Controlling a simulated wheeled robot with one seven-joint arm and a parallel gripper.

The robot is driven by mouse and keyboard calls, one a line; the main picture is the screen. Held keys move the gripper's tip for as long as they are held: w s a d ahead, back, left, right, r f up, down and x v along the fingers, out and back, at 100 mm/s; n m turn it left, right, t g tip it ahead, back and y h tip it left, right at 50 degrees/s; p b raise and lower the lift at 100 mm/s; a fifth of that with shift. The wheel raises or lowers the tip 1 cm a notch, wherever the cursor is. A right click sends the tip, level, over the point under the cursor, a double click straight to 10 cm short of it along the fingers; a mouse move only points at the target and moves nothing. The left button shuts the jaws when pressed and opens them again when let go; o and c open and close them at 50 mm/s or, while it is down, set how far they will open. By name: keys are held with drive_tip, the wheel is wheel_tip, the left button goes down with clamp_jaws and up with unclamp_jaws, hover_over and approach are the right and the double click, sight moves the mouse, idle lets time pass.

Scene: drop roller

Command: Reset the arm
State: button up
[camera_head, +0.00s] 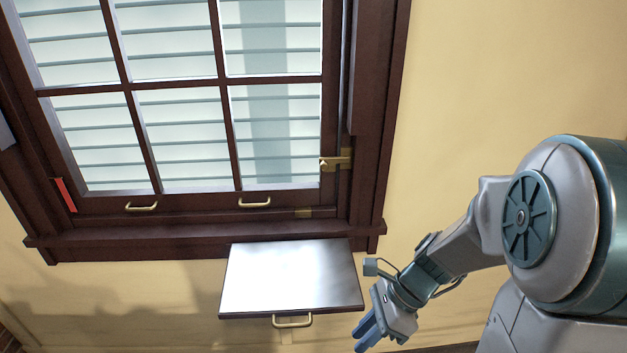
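My arm comes in from the right side of the head view and bends down to the left. My gripper (367,333) is at the bottom, right of the small tray-like panel and below its right edge level. Its blue fingers point down and left. The gap between the fingers is too small to judge. I see nothing held in it.
A dark wood window (228,205) with brass handles and a brass latch (337,160) fills the left. A red strip (65,194) is on its frame's left. A shiny panel (290,278) with a brass handle (292,322) sits under the sill. The yellow wall (470,80) is bare.

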drive_tip(key=s+d+r+n+t+h, duration=0.2)
drive_tip(key=r+n, duration=0.4)
drive_tip(key=n, duration=0.3)
drive_tip(key=s+d+r+n+t+h, duration=0.1)
drive_tip(key=d+r+n+t+h, duration=0.2)
drive_tip(key=n, duration=0.6)
wheel_tip(320, 180, up, 3)
drive_tip(key=shift+s+d+f+n+t+h, duration=0.2)
drive_tip(key=shift+s+n+t+h, duration=0.15)
drive_tip(key=shift+h, duration=0.45)
drive_tip(key=shift+w+b, duration=0.1)
drive_tip(key=shift+b, duration=0.2)
